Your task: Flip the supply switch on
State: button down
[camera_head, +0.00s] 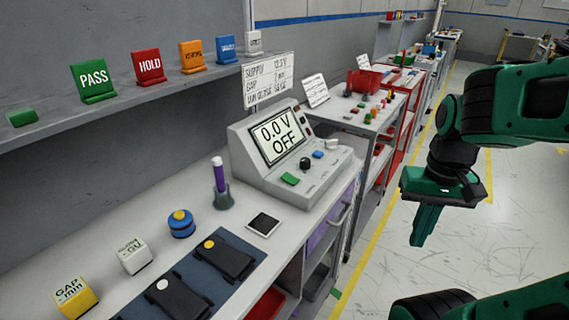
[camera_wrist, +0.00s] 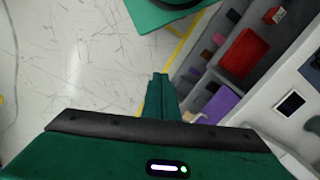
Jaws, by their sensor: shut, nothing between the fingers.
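The power supply (camera_head: 270,165) is a grey console on the bench with a tilted screen (camera_head: 279,137) that reads "0.0 V OFF". On its front panel are a green button or switch (camera_head: 290,179), a black knob (camera_head: 305,163), a blue control (camera_head: 318,154) and a white one (camera_head: 331,144). I cannot tell which of these is the supply switch. My gripper (camera_head: 418,243) is shut and empty, pointing down over the floor to the right of the bench, well apart from the console. In the wrist view my gripper (camera_wrist: 159,77) shows its fingers together.
A purple marker in a holder (camera_head: 221,186), a blue button with a yellow top (camera_head: 181,222), a dark mat (camera_head: 252,248) and blocks lie on the near bench. Coloured signs (camera_head: 94,82) stand on the shelf above. Open floor (camera_head: 420,285) lies right of the bench.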

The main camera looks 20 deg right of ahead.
notch_tip(320, 180, up, 15)
jog(key=m+t+y, duration=0.1)
jog(key=m+t, duration=0.1)
jog(key=m, duration=0.2)
send_over(287, 176)
jog(key=s+d, duration=0.2)
jog(key=s, duration=0.1)
jog(key=shift+w+a+f, duration=0.1)
jog(key=shift+w+f, duration=0.1)
jog(key=shift+w, duration=0.05)
jog(key=shift+f, duration=0.1)
jog(key=f, duration=0.4)
jog(key=w+a+f, duration=0.1)
jog(key=f, duration=0.4)
jog(key=w+f, duration=0.1)
jog(key=f, duration=0.3)
jog(key=shift+a+f, duration=0.25)
jog(key=shift+f, duration=0.05)
